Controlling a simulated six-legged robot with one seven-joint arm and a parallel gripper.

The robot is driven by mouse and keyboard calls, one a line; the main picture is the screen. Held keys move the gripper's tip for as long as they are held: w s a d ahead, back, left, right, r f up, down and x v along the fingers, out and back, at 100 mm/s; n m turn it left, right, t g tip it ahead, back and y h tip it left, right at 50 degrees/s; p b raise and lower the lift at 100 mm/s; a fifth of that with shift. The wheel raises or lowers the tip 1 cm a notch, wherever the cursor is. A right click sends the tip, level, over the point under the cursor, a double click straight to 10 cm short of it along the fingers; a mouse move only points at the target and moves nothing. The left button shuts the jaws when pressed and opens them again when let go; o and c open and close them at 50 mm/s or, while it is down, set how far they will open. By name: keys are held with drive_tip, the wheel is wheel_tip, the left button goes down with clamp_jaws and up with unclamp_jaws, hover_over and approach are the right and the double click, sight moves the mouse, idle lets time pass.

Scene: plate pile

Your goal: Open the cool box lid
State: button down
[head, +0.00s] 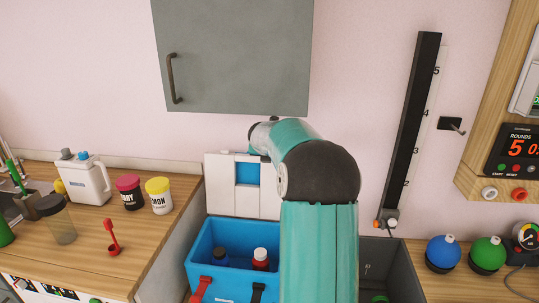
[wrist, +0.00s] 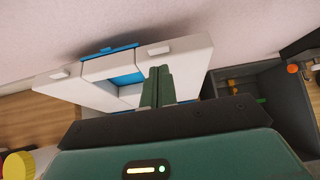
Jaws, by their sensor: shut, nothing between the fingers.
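The blue cool box (head: 207,243) stands low in the middle of the head view, and its inside shows. Its white lid (head: 219,185), with a blue recess in the middle, stands upright at the back, near the wall. The lid also shows in the wrist view (wrist: 190,55). My gripper (wrist: 159,70) has its two green fingers together and empty, in front of the lid. I cannot tell whether they touch it. In the head view my arm hides the fingers and the right part of the box.
A dark blue bottle (head: 220,256) and a red bottle (head: 260,262) are in the box. A grey bin (head: 400,268) stands to the right. A grey cabinet (head: 235,55) hangs above. A white jug (head: 88,180) and jars stand on the left counter (head: 150,235).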

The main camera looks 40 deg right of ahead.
drive_tip(key=shift+r, duration=0.1)
drive_tip(key=s+a+r, duration=0.3)
drive_tip(key=s+a, duration=0.6)
drive_tip(key=a, duration=0.3)
drive_tip(key=shift+s+a, duration=0.25)
drive_tip(key=shift+a, duration=0.05)
